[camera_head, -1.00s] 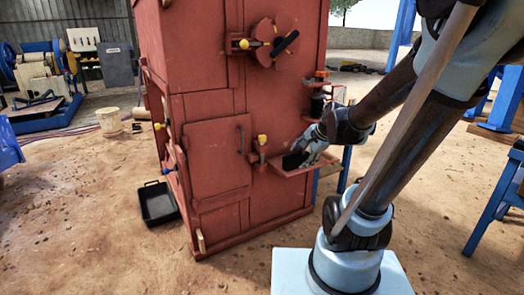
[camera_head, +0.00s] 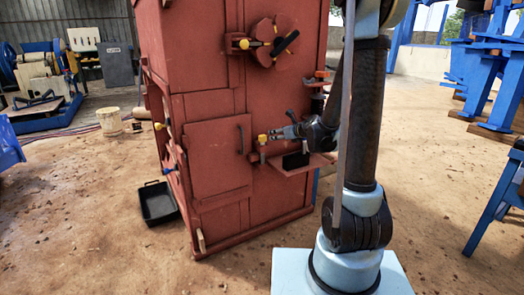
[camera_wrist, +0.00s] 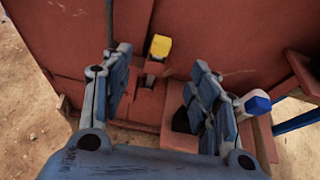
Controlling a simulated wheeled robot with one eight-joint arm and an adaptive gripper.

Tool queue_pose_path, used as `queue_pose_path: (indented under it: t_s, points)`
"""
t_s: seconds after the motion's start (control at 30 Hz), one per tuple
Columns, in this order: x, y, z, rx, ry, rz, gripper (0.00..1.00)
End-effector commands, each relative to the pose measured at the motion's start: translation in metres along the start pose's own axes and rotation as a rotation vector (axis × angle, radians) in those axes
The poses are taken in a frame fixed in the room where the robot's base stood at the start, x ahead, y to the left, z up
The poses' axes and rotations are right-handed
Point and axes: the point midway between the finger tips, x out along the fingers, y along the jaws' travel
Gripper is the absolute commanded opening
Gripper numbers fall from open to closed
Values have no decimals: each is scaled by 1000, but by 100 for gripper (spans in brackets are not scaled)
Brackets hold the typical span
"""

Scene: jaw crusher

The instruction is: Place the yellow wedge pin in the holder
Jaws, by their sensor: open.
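A wedge pin with a yellow head (camera_head: 262,139) stands in a small bracket on the red crusher's front, right of the door. The wrist view shows its yellow head (camera_wrist: 160,46) beyond and between my fingers. My gripper (camera_head: 281,132) is just right of this pin, open and apart from it. In the wrist view my gripper (camera_wrist: 158,70) has its two fingers spread with nothing between them. More yellow-headed pieces are at the upper latch (camera_head: 244,44) and on the crusher's left side (camera_head: 158,126). I cannot tell which holder is meant.
A red shelf (camera_head: 308,165) with a dark block (camera_head: 295,160) juts out below my gripper. The crusher door (camera_head: 218,158) is left of the pin. A black tray (camera_head: 158,203) lies on the ground. A blue-tipped piece (camera_wrist: 258,105) is right of my fingers.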

Motion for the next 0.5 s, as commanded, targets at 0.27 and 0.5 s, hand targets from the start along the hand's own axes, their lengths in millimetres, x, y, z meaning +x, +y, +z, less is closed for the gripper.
queue_pose_path:
  t_s: [0.27,0.5]
  points:
    - [22,-1,1,34,-10,-2,55]
    - [53,-2,1,33,-10,-2,55]
